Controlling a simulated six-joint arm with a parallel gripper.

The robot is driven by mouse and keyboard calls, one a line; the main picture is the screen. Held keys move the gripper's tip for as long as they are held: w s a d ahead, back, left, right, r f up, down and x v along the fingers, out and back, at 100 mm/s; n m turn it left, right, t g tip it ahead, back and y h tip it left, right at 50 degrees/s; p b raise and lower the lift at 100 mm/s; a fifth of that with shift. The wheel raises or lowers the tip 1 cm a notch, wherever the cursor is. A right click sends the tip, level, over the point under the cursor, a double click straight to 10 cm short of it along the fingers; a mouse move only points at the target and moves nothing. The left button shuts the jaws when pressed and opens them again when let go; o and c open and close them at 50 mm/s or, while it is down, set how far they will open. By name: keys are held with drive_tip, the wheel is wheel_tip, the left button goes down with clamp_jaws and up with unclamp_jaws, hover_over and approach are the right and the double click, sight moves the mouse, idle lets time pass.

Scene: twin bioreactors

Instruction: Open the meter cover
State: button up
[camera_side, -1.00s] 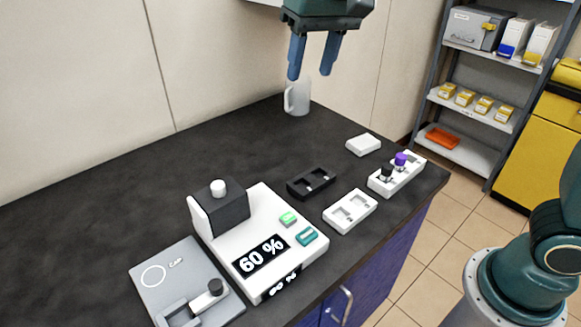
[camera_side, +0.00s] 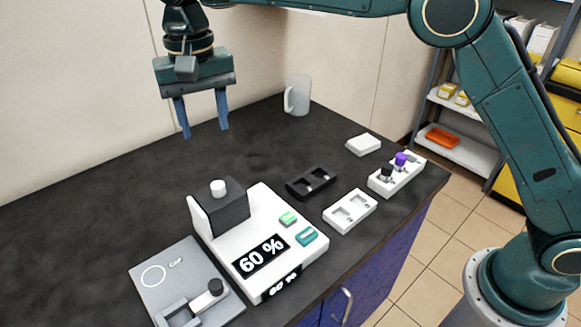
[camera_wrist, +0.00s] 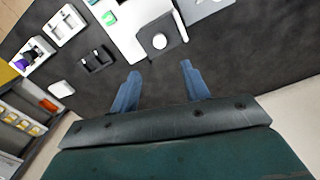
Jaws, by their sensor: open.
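The white meter (camera_side: 266,235) stands on the dark bench and its display reads 60 %. Its dark grey cover (camera_side: 222,207) is down at the back left of the meter, with a white knob (camera_side: 218,188) on top. In the wrist view the cover (camera_wrist: 172,32) and the knob (camera_wrist: 159,41) show beyond the fingertips. My gripper (camera_side: 205,133) is open and empty, above the bench behind the cover and apart from it. It also shows in the wrist view (camera_wrist: 160,68), with both blue fingers spread.
A grey plate (camera_side: 190,262) marked CAP with a black-knobbed holder lies left of the meter. A black tray (camera_side: 311,183), a white tray (camera_side: 350,211), a white block (camera_side: 363,145) and a vial rack (camera_side: 397,173) lie right. A white mug (camera_side: 298,97) stands behind.

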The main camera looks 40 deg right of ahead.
sight(218, 184)
drive_tip(key=shift+f, duration=0.15)
drive_tip(key=shift+f, duration=6.8)
clamp_jaws()
drive_tip(key=shift+d, duration=0.1)
